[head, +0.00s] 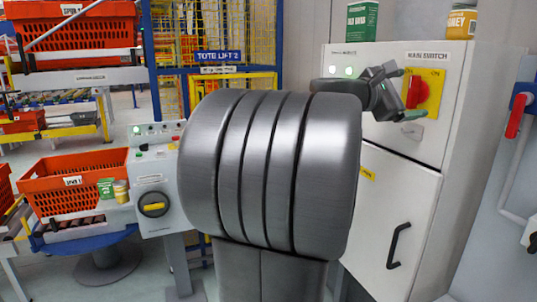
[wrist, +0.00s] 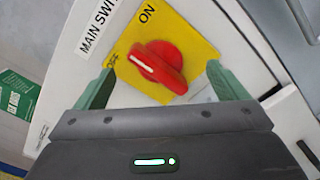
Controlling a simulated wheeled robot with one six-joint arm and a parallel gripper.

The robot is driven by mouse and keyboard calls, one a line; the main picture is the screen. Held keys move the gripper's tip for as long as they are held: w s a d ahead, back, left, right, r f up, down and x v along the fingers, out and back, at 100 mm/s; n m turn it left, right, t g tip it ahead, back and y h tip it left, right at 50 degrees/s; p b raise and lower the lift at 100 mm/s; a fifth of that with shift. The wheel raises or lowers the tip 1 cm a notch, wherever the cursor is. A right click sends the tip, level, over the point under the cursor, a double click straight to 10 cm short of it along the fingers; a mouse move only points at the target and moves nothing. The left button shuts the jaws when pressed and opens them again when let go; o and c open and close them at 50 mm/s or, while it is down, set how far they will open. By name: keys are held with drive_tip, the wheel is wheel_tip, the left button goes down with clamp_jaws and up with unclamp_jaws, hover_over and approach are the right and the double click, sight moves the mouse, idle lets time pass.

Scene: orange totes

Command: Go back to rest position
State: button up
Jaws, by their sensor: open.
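The red rotary knob (head: 412,92) of the main switch sits on a yellow plate on the white cabinet's upper front. In the wrist view the knob (wrist: 160,66) is centred between my fingers, and its white mark lies toward the OFF label. My gripper (head: 406,94) is open in front of the switch. In the wrist view its green fingers (wrist: 162,88) stand apart on either side of the knob, with a gap showing on both sides. Nothing is held. My large grey arm link hides the middle of the head view.
Orange totes (head: 75,182) sit further left. A red-handled lever (head: 516,115) is at the right edge.

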drive_tip(key=n+p, duration=0.2)
drive_tip(key=p, duration=0.1)
drive_tip(key=n+p, duration=0.2)
drive_tip(key=p, duration=0.1)
drive_tip(key=n+p, duration=0.2)
drive_tip(key=p, duration=0.1)
drive_tip(key=shift+r+n, duration=0.25)
drive_tip(key=shift+n, duration=0.05)
drive_tip(key=shift+f+n+p, duration=0.15)
drive_tip(key=shift+n+p, duration=0.45)
drive_tip(key=shift+p, duration=0.15)
drive_tip(key=shift+f, duration=0.1)
